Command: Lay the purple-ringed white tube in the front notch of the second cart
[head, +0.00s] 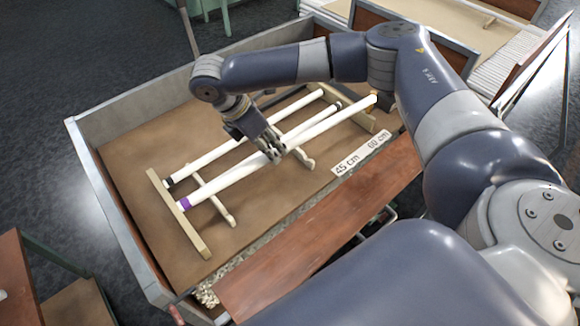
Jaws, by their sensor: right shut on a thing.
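The purple-ringed white tube (235,175) lies slanted over the wooden notched supports in the near cart (120,165). Its purple ring (184,203) is at the lower left end, by the left wooden bar (178,213). Its far end reaches the upper right near the back wooden bar. My right gripper (273,155) is shut on this tube near its middle and hides a short part of it. I cannot tell whether the tube touches the supports. My left gripper is not in view.
A white tube with a black end (205,160) and another with a dark band (318,118) lie beside it. A label reading 45 cm and 60 cm (361,153) is on the cart. Another cart-like bed (435,18) stands at top right. A reddish board (320,235) borders the near side.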

